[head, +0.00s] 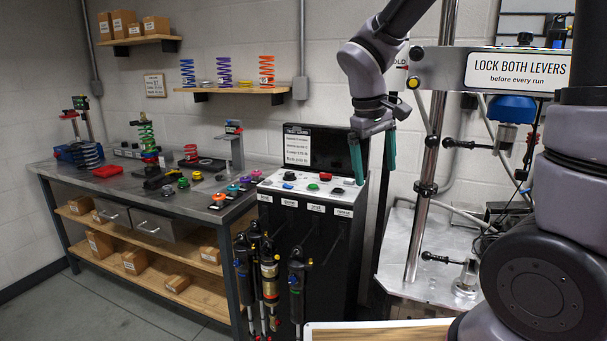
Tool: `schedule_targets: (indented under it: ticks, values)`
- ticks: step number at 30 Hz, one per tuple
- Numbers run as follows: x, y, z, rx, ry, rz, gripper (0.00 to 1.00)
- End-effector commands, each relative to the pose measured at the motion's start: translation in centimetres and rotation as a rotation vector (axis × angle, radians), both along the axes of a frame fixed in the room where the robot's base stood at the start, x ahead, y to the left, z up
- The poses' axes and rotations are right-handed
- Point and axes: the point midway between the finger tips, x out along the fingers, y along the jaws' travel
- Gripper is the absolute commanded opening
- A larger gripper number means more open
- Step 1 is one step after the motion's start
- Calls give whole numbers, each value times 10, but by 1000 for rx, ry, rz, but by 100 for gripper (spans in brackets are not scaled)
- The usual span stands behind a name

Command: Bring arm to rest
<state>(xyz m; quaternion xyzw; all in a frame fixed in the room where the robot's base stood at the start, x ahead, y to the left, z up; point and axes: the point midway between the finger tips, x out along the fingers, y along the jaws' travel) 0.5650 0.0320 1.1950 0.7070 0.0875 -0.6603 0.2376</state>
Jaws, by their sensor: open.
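My gripper (374,160) hangs from my raised arm, right of the middle of the head view. It points down with its two teal fingers apart and nothing between them. In the picture it overlaps the right end of the control console (310,195), which has a green, a red and a black button on its sloped top. I cannot tell how far above the console or in front of it the fingers are.
The shock dyno (423,190), with steel columns and a "LOCK BOTH LEVERS" sign (515,71), stands right of my gripper. Several shocks (269,275) hang at the console's front. A workbench (125,187) with springs and tools is at left. Floor (90,305) at the front left is clear.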

Motion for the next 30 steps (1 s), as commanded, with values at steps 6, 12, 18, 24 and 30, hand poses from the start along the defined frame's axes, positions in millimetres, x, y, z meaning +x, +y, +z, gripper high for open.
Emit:
schedule_targets:
  ticks: [6, 12, 18, 24, 30]
  values:
    - [-31, -48, 60, 256, -149, -302, 100]
    - [-64, -76, 102, 464, -308, -537, 100]
    - [-89, -88, 126, 599, -435, -681, 100]
    - [-96, -91, 132, 642, -476, -725, 100]
    - [-96, -90, 132, 643, -475, -725, 100]
